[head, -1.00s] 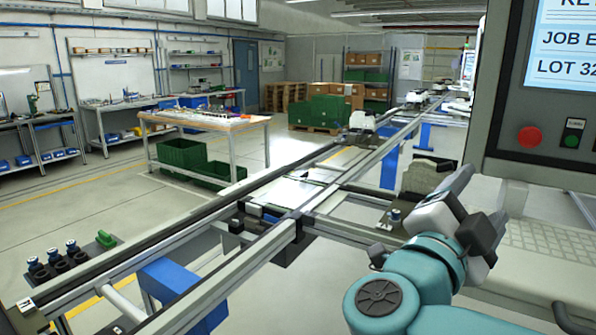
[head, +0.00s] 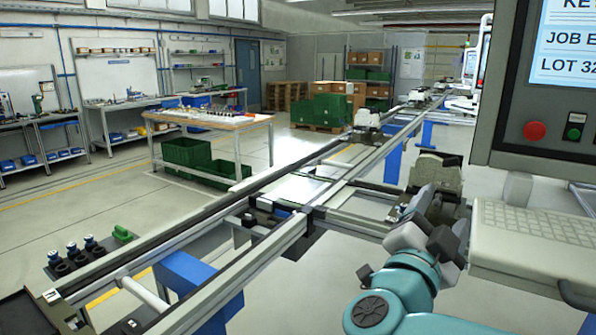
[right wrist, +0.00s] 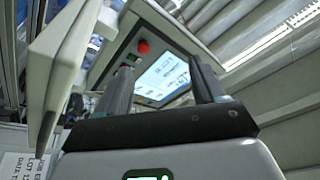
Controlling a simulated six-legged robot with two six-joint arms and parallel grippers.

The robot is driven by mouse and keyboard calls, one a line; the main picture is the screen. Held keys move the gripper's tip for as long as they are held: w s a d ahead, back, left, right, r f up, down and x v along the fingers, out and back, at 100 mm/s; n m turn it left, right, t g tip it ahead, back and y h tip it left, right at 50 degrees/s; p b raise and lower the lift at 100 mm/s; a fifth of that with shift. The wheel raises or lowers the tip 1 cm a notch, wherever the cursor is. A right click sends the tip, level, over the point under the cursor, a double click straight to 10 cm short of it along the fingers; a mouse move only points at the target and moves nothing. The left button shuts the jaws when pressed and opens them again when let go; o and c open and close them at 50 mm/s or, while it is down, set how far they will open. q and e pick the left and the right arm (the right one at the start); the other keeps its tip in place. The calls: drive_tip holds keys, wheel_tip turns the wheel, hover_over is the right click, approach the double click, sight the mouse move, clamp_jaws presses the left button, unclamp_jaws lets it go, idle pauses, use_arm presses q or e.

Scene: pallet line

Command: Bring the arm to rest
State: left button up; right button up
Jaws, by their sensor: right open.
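My right arm comes in from the lower right of the head view, and its gripper (head: 430,203) is raised over the floor just right of the conveyor rails (head: 265,240). In the right wrist view the two dark fingers of the right gripper (right wrist: 160,72) stand well apart with nothing between them. A control panel with a lit screen shows beyond them. My left arm and gripper are not in the head view.
The control panel (head: 545,140) with a red button (head: 534,131) hangs at the right, above a pale keyboard-like shelf (head: 530,245) close to my right wrist. Black-and-blue parts (head: 80,252) stand left of the rails. A worktable (head: 205,122) and green crates (head: 187,155) stand beyond clear floor.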

drive_tip(key=w+a+f+n+y, duration=0.2)
drive_tip(key=f+n+y, duration=0.1)
drive_tip(key=f, duration=0.6)
drive_tip(key=w+a+f+n+y, duration=0.1)
drive_tip(key=w+f+n+y, duration=0.25)
drive_tip(key=f, duration=0.45)
drive_tip(key=w+a+f+n+y, duration=0.2)
drive_tip(key=f+n+y, duration=0.15)
drive_tip(key=f, duration=0.55)
drive_tip(key=s+a+f+n+g+y, duration=0.1)
drive_tip(key=s+f+n+g+y, duration=0.2)
drive_tip(key=f, duration=1)
drive_tip(key=s+a+f+g+y, duration=0.1)
drive_tip(key=s+f+g+y, duration=0.2)
drive_tip(key=s+f+g, duration=0.85)
drive_tip(key=s+a+f, duration=0.1)
drive_tip(key=s+f, duration=0.4)
drive_tip(key=s, duration=0.3)
drive_tip(key=s+a+f+g+y, duration=0.1)
drive_tip(key=s+f, duration=0.4)
drive_tip(key=s, duration=0.3)
drive_tip(key=shift+s+n, duration=0.35)
drive_tip(key=shift+n, duration=0.05)
drive_tip(key=shift+g, duration=0.25)
drive_tip(key=c, duration=0.5)
drive_tip(key=shift+d, duration=0.2)
